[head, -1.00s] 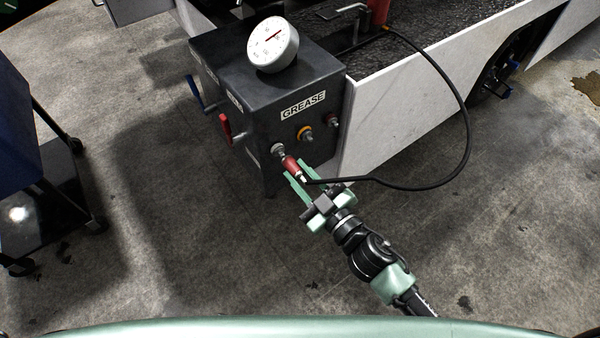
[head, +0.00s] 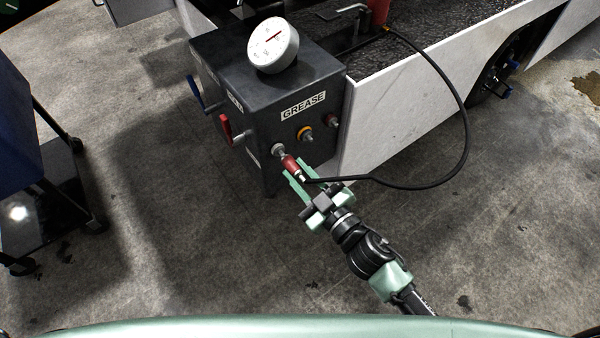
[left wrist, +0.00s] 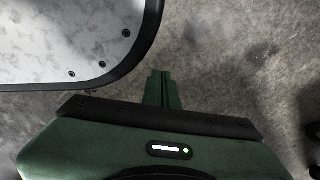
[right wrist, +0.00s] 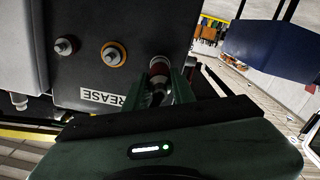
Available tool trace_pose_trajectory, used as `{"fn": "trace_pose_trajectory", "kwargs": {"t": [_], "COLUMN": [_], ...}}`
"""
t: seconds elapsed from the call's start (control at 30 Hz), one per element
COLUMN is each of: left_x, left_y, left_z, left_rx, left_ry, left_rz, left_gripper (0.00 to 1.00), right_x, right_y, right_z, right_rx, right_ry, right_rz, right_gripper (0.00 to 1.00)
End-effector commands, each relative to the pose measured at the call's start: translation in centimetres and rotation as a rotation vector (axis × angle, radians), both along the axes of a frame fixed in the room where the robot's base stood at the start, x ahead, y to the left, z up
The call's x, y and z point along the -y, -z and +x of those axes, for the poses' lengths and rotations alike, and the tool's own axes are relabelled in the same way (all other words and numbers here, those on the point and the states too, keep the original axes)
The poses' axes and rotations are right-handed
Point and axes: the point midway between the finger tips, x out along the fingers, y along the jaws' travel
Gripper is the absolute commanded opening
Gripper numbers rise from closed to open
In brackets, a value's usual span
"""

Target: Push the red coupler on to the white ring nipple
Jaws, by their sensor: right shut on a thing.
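The red coupler (head: 290,163) is on the end of a black hose. My right gripper (head: 297,168) is shut on it, with a finger on each side. The coupler points at the white ring nipple (head: 278,149) at the lower left of the GREASE face. Its front end is at or touching the nipple; I cannot tell how far it is on. In the right wrist view the coupler (right wrist: 158,68) hides most of that nipple. My left gripper (left wrist: 160,88) shows only in the left wrist view, fingers together, empty, above the floor.
An orange ring nipple (head: 305,133) and a red ring nipple (head: 332,121) sit to the right on the grease box (head: 262,115). The hose (head: 466,140) loops right over the white side panel (head: 400,115). A blue cart (head: 22,130) stands at left.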

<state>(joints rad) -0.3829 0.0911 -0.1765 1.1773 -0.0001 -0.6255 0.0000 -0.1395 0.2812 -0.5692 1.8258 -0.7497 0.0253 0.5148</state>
Motion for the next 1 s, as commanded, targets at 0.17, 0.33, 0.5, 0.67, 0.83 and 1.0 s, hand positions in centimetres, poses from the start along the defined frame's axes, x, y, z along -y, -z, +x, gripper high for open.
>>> {"fn": "trace_pose_trajectory", "kwargs": {"t": [0.17, 0.33, 0.5, 0.67, 0.83, 1.0], "left_x": [0.0, -0.1, -0.1, -0.1, -0.2, -0.3], "left_y": [0.0, 0.2, 0.2, 0.3, 0.5, 0.6], "left_z": [0.1, -0.2, -0.3, -0.5, -0.8, -1.0], "left_rx": [0.006, 0.0, -0.002, -0.004, -0.009, -0.014], "left_ry": [0.0, 0.001, 0.001, 0.001, 0.001, 0.001], "left_rz": [-0.001, 0.001, 0.002, 0.002, 0.003, 0.004], "left_gripper": [0.0, 0.0, 0.0, 0.0, 0.0, 0.0], "right_x": [-0.3, -0.6, -0.8, -1.1, -1.3, -1.3], "right_y": [-0.1, -0.1, -0.1, -0.1, -0.1, -0.1], "right_z": [0.4, 0.8, 1.1, 1.4, 1.8, 1.7], "right_rx": [0.001, 0.001, 0.001, 0.002, 0.002, 0.001], "right_ry": [0.0, 0.0, -0.001, -0.001, -0.001, 0.0], "right_rz": [0.002, 0.002, 0.002, 0.002, 0.0, 0.0], "right_gripper": [0.0, 0.0, 0.0, 0.0, 0.0, 0.0]}}
